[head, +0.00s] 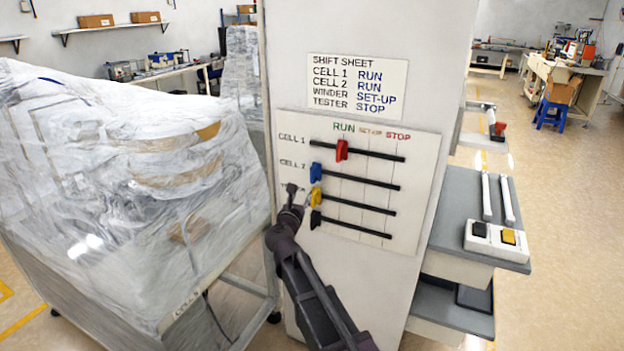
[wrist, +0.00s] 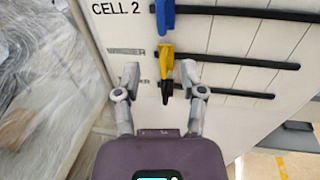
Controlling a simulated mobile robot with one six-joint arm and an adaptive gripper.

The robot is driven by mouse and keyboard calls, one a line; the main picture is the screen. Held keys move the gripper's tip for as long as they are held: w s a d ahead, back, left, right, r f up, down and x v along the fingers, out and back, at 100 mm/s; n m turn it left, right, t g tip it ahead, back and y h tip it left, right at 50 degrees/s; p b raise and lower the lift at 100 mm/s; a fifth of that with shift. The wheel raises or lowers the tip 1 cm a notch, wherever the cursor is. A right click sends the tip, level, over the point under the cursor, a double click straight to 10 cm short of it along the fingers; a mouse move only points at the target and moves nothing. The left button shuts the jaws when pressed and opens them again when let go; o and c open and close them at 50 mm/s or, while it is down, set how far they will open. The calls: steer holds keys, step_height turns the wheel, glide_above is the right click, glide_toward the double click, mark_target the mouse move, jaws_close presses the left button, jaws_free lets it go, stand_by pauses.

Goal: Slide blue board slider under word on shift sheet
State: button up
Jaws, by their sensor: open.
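The blue slider (head: 316,172) sits at the left end of the CELL 2 slot, left of the RUN column. It also shows at the top of the wrist view (wrist: 165,14). The shift sheet (head: 357,88) reads RUN for CELL 2. The board (head: 420,160) has the headings RUN, SET-UP and STOP. My gripper (head: 302,194) is open and empty, below and left of the blue slider near the yellow slider (head: 316,197). In the wrist view my gripper's fingers (wrist: 159,72) are spread, with the yellow slider (wrist: 167,58) showing between and beyond them. Contact cannot be told.
The red slider (head: 342,150) is under RUN in the CELL 1 slot. The black slider (head: 315,220) is at the left end of the lowest slot. A plastic-wrapped machine (head: 130,180) stands close on the left. A grey bench (head: 475,200) stands right of the panel.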

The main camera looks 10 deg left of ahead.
mark_target(312, 177)
steer(key=shift+w, duration=0.1)
steer(key=w, duration=0.9)
steer(key=w+d, duration=0.1)
steer(key=w, duration=0.3)
steer(key=shift+w+d, duration=0.1)
steer(key=shift+w, duration=0.2)
jaws_close()
